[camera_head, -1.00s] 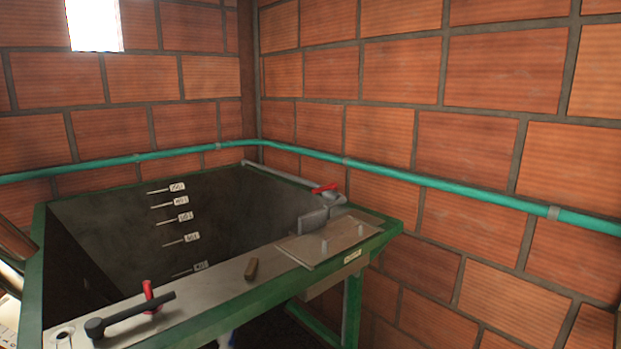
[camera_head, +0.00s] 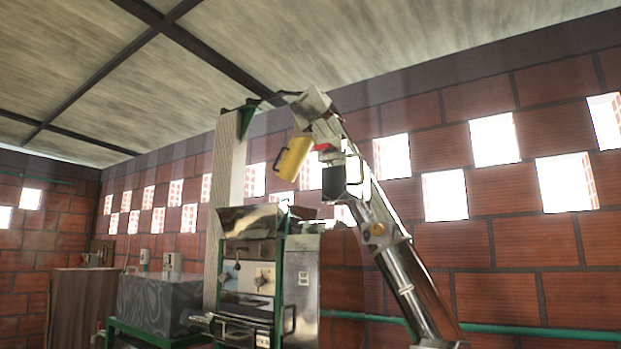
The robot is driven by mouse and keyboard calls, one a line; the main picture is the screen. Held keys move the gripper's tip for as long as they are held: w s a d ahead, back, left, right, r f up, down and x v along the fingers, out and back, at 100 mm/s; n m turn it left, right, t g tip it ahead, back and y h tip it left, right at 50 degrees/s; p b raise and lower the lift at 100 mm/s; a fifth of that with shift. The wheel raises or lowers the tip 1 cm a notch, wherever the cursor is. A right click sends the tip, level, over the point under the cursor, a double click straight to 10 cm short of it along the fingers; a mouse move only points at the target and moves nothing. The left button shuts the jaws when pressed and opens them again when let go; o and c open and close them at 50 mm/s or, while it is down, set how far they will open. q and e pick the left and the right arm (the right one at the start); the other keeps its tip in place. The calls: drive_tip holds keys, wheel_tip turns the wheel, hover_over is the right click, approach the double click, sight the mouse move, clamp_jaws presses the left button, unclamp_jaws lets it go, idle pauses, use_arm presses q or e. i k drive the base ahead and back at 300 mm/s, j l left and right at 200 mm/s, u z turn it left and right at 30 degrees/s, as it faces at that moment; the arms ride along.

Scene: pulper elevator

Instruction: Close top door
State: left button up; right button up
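A yellow panel with a dark handle (camera_head: 293,157) hangs tilted near the top of a sloping silver tube (camera_head: 405,275). It may be the top door, but I cannot tell for sure. Its hinge and how far it stands open are not clear from here. A dark box-like part (camera_head: 334,182) with a light handle beside it sits just right of the yellow panel, under the tube's upper end (camera_head: 314,103). Neither of my grippers is in view, so nothing is seen touching these parts.
A tall machine with a green frame and metal hopper (camera_head: 250,220) stands below and left of the tube. A pale column (camera_head: 228,190) rises behind it. A grey tank (camera_head: 155,303) and a brown cabinet (camera_head: 75,305) stand farther left. Brick walls enclose the room.

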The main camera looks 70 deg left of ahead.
sight(354, 167)
drive_tip(key=u, duration=1.9)
